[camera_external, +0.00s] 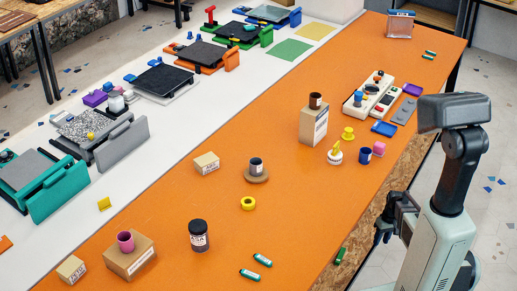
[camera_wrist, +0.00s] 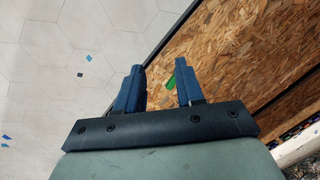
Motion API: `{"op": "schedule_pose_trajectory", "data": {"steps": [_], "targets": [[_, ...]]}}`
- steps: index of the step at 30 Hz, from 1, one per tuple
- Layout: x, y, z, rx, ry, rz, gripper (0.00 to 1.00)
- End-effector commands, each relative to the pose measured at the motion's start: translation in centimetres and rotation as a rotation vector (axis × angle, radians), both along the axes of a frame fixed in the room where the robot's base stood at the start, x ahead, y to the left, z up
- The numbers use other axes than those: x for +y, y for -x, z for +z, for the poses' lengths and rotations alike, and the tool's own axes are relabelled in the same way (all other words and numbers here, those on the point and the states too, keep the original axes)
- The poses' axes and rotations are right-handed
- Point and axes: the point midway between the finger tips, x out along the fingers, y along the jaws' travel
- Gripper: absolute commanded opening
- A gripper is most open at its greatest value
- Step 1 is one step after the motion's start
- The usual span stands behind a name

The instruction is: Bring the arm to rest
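My gripper (camera_external: 384,226) hangs low beside the front edge of the orange table, at the right of the external view. In the wrist view its two blue fingers (camera_wrist: 159,78) stand apart with a clear gap, so it is open. I see nothing held between them. A small green piece (camera_wrist: 171,82) shows beyond the fingers against the chipboard, partly hidden by the right finger. My upper arm rises above the gripper in the external view, with the dark elbow bent.
A chipboard strip (camera_external: 405,165) runs along that edge. Tiled floor (camera_wrist: 70,60) lies left in the wrist view.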

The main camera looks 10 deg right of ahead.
Motion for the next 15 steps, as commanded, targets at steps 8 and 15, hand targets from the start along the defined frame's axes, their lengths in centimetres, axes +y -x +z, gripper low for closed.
{"op": "schedule_pose_trajectory", "data": {"steps": [8,15], "targets": [[5.0,10.0,-5.2,0.172,0.022,-0.023,0.37],[8.0,18.7,-8.1,0.312,0.064,-0.042,0.37]]}}
